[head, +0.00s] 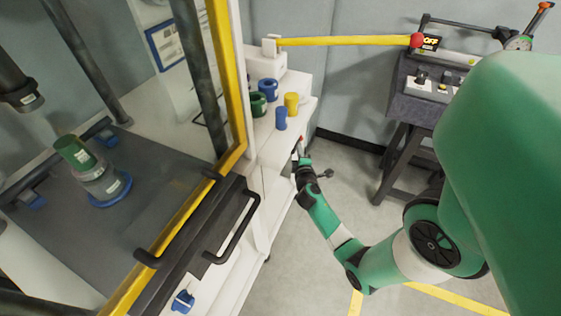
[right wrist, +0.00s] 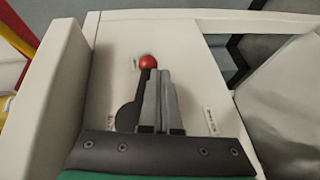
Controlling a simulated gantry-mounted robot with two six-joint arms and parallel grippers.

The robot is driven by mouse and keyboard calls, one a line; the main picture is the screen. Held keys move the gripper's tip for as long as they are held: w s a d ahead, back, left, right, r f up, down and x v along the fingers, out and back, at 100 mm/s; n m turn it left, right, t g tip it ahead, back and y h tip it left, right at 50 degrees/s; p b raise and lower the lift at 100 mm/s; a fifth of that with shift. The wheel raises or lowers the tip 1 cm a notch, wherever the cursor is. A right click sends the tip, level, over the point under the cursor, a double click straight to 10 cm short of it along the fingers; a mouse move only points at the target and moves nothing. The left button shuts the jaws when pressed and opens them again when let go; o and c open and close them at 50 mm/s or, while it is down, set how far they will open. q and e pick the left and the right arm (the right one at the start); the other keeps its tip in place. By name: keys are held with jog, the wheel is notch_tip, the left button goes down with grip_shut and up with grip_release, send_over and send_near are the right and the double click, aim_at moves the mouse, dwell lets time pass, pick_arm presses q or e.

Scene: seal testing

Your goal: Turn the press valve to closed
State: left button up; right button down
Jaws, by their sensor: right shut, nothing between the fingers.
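The press valve shows in the right wrist view as a black lever with a red ball knob (right wrist: 148,62) on a white panel. Its dark round base (right wrist: 128,116) is partly hidden behind my gripper. In the head view the knob is only a small red spot (head: 299,139) at the side of the white bench. My right gripper (head: 302,153) is at the lever. In the right wrist view its grey fingers (right wrist: 161,74) are shut and empty, just right of the lever. I cannot tell whether they touch it. My left gripper is out of view.
Small labels (right wrist: 210,121) are on the panel, with a raised white wall (right wrist: 62,90) to its left. Green, blue and yellow parts (head: 291,103) stand on the bench. A yellow-framed enclosure with a black handle (head: 240,228) is at left. Floor is open right of the bench.

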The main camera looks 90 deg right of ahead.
jog(key=shift+f, duration=0.1)
jog(key=s+a+f+b, duration=0.1)
jog(key=a+f+b, duration=0.3)
jog(key=a, duration=0.7)
jog(key=shift+s+f, duration=0.4)
jog(key=shift+f, duration=0.2)
